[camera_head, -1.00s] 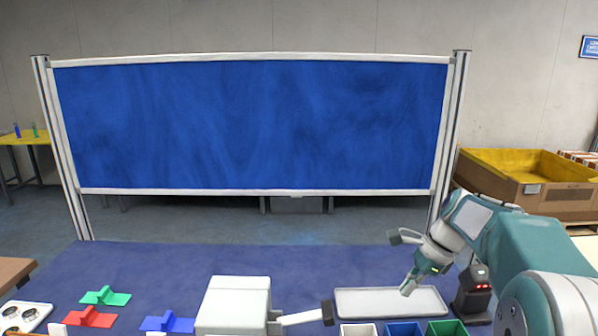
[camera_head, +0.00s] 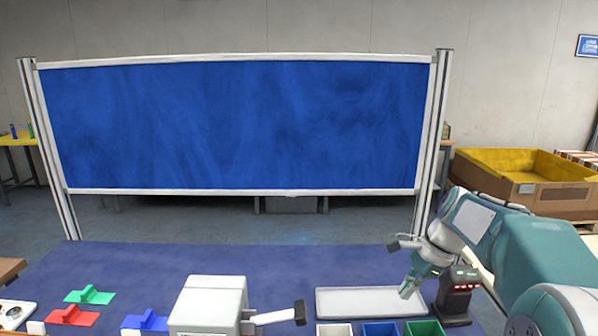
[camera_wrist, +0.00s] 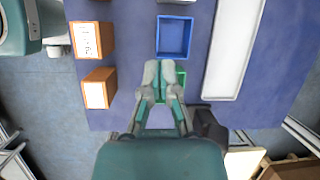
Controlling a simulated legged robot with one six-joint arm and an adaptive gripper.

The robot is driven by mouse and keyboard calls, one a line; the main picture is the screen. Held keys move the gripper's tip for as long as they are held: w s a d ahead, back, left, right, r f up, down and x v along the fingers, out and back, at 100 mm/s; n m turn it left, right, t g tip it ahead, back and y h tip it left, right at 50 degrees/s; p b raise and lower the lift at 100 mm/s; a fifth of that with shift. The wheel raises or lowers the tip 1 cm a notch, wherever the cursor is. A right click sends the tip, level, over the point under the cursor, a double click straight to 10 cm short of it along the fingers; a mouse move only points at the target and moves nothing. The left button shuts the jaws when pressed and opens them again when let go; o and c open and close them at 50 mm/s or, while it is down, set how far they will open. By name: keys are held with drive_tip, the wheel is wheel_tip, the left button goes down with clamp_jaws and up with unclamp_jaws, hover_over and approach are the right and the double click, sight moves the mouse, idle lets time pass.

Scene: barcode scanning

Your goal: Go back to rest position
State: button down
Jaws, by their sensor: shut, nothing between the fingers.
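My gripper (camera_head: 407,292) is at the lower right of the head view, above the right end of the pale tray (camera_head: 352,302) and beside the black scanner (camera_head: 455,298) with red lights. In the wrist view my gripper (camera_wrist: 160,68) shows its two fingers together, with nothing between them. The fingers partly cover the green bin (camera_wrist: 181,76). The blue bin (camera_wrist: 174,38) lies just beyond it, and the tray (camera_wrist: 206,92) runs along the right.
Two labelled brown boxes (camera_wrist: 98,88) (camera_wrist: 92,40) stand at the left of the wrist view. Red (camera_head: 72,316), green (camera_head: 90,296) and blue (camera_head: 145,321) pieces lie on the table's left. A blue panel (camera_head: 240,125) stands behind. The table's back middle (camera_head: 220,258) is clear.

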drive_tip(key=s+a+n+t+h, duration=0.2)
drive_tip(key=s+a+n, duration=0.1)
drive_tip(key=s+n, duration=0.5)
drive_tip(key=s+a+n+t+h, duration=0.2)
drive_tip(key=s+n, duration=0.6)
drive_tip(key=s, duration=0.7)
drive_tip(key=shift+a+n+t, duration=0.3)
drive_tip(key=shift+a+t, duration=0.15)
drive_tip(key=shift+t, duration=0.15)
drive_tip(key=shift+f, duration=0.1)
